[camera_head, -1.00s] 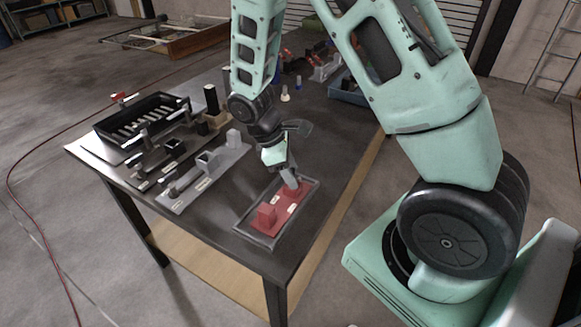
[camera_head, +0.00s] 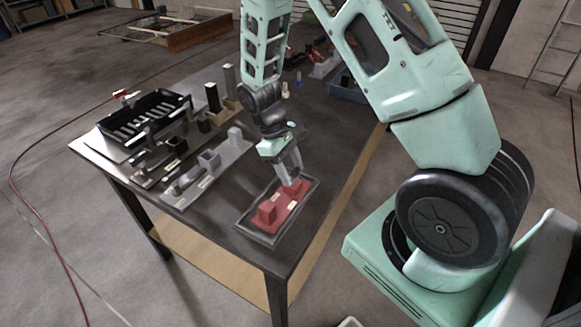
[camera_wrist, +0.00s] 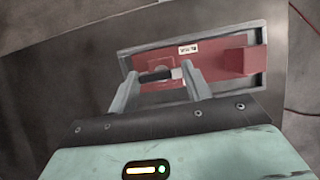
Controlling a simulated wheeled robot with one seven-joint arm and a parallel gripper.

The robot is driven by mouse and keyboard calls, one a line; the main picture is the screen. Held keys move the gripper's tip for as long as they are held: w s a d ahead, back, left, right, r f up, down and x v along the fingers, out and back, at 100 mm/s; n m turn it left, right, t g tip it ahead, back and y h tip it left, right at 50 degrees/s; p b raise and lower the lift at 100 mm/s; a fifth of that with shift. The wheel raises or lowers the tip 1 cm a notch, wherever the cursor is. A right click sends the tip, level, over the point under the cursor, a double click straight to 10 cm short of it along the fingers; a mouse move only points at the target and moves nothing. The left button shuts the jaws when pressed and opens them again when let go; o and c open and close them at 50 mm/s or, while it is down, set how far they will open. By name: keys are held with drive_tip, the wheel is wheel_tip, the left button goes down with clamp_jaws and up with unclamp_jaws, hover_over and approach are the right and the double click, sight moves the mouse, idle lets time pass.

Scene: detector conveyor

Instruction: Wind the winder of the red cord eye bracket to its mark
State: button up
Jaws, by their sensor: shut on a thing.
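The red cord eye bracket (camera_head: 269,211) lies in a shallow grey tray (camera_head: 244,229) near the front edge of the table. In the wrist view the red bracket (camera_wrist: 215,66) shows a raised red block at the right and a small white label (camera_wrist: 188,49). My gripper (camera_head: 291,179) reaches down over the far end of the bracket. In the wrist view my gripper (camera_wrist: 162,79) has its fingers on either side of the winder (camera_wrist: 160,75), a small dark and light bar, and is shut on it. The winder's mark cannot be made out.
Grey fixtures (camera_head: 209,160) and a black slotted tray (camera_head: 145,118) stand on the table's left. A blue bin (camera_head: 348,90) stands at the far right. The table around the grey tray is mostly clear.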

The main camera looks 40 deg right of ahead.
drive_tip(key=o, duration=1)
drive_tip(key=shift+w+r, duration=0.25)
drive_tip(key=shift+r, duration=0.25)
drive_tip(key=b+v, duration=0.2)
drive_tip(key=v, duration=1.4)
drive_tip(key=shift+s+r, duration=0.15)
drive_tip(key=shift+r, duration=0.05)
